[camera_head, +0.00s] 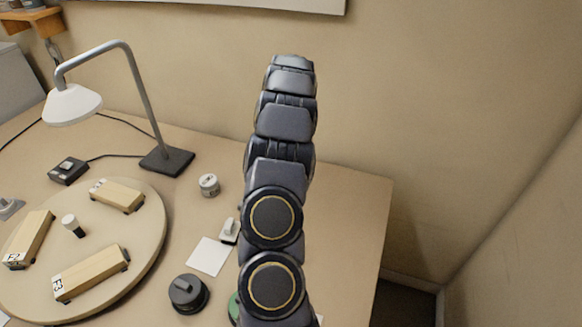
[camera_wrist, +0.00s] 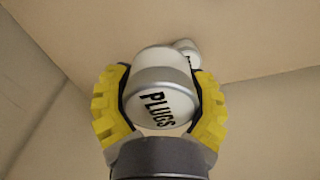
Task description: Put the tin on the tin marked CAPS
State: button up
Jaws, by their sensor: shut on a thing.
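My gripper (camera_wrist: 160,78) shows in the wrist view with its yellow-padded fingers shut on a white and grey tin (camera_wrist: 154,98) marked PLUGS. The tin's lettered face is turned to the wrist camera. Another small white tin (camera_wrist: 187,47) stands beyond it, partly hidden by the held tin; only a sliver of its dark lettering shows. In the head view, a small white and grey tin (camera_head: 209,185) stands on the bench left of my arm; its label is too small to read. My gripper and the held tin are hidden there behind my arm.
A round wooden board (camera_head: 150,245) with several wooden blocks lies at left. A desk lamp (camera_head: 166,160) stands behind it. A white card (camera_head: 209,256), a small pale-topped object (camera_head: 229,231) and a dark round object (camera_head: 188,293) lie near my arm. The bench's right side looks clear.

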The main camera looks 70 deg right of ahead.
jog(key=w+d+f, duration=0.1)
jog(key=d+f, duration=0.3)
jog(key=d, duration=0.1)
jog(key=w+d+f, duration=0.1)
jog(key=d+f, duration=0.1)
jog(key=shift+w+d+f, duration=0.35)
jog(key=shift+d+f, duration=0.05)
jog(key=shift+f, duration=0.15)
jog(key=shift+f, duration=0.1)
jog(key=shift+w+d+f, duration=0.1)
jog(key=shift+d+f, duration=0.05)
jog(key=shift+f, duration=1.5)
jog(key=shift+f, duration=0.2)
jog(key=o, duration=1.2)
